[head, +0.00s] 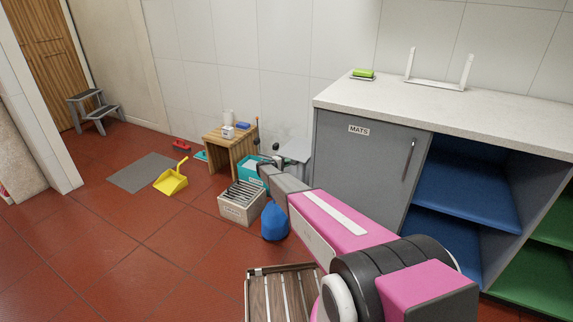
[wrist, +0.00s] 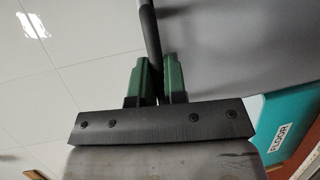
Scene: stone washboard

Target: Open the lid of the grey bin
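The grey bin (head: 298,150) stands against the wall, left of the grey cabinet, and is partly hidden by my arm. Its smooth grey lid (wrist: 230,45) fills the upper right of the wrist view. A dark bar (wrist: 151,38) runs along the lid's edge there. My gripper (wrist: 161,75) has its two green fingers close together, one on each side of this bar, with little gap showing. In the head view my gripper (head: 265,163) is small, beside the bin. I cannot tell how far the lid is raised.
A teal box (head: 247,168) marked FLOOR in the wrist view (wrist: 285,125) is close beside the bin. A wooden stool (head: 229,147), a crate (head: 240,212), a blue object (head: 274,222) and the cabinet (head: 355,165) surround the arm. Red floor at left is mostly free.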

